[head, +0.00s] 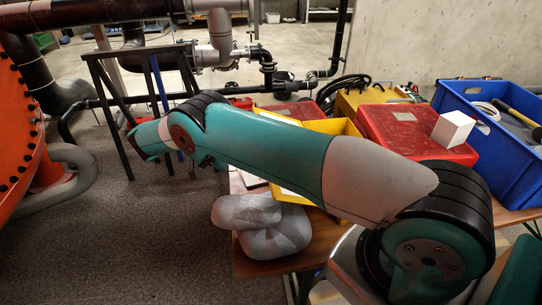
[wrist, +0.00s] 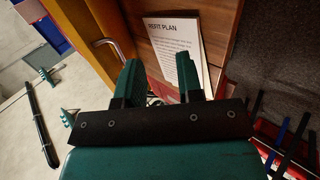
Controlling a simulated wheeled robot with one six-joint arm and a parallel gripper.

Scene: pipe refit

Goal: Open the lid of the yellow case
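A yellow case (head: 372,98) sits at the back of the table in the head view, behind the red cases and beside black cable. A yellow open bin (head: 333,126) stands in front of it, partly behind my arm. I cannot see the state of the case's lid clearly. My gripper (wrist: 158,78) shows in the wrist view with its two teal fingers apart and nothing between them. It points toward a wooden surface with a white sheet headed "REFIT PLAN" (wrist: 174,45).
A red case (head: 405,128) with a white box (head: 452,129) on it stands right of the bin. A blue crate (head: 490,125) holds tools at the far right. Grey wrapped bundles (head: 265,226) lie at the table's near left. A dark trestle (head: 122,105) and pipes stand behind; floor is open at left.

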